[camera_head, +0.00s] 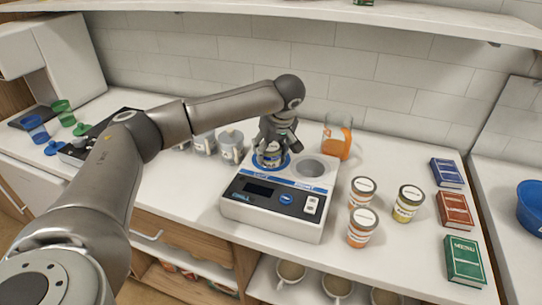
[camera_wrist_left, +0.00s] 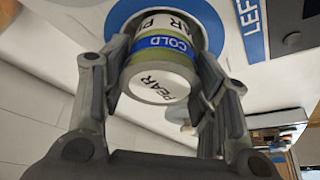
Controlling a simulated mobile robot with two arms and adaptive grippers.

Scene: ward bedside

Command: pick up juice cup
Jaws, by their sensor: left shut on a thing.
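My left gripper (camera_head: 272,148) is shut on a juice cup (camera_head: 269,157) at the blue-ringed left well of the white two-well device (camera_head: 273,209). In the left wrist view, the fingers of my left gripper (camera_wrist_left: 158,72) sit on both sides of the cup (camera_wrist_left: 160,82). The cup has a white end reading PEAR, a green rim and a blue COLD band. The right well (camera_head: 311,168) looks empty. My right gripper is not in view.
Three labelled jars (camera_head: 361,229) stand right of the device. Blue, red and green boxes (camera_head: 464,261) lie farther right. An orange-filled jug (camera_head: 337,140) stands behind the device, and grey-white canisters (camera_head: 231,147) stand to its left. A shelf (camera_head: 300,17) runs above the counter.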

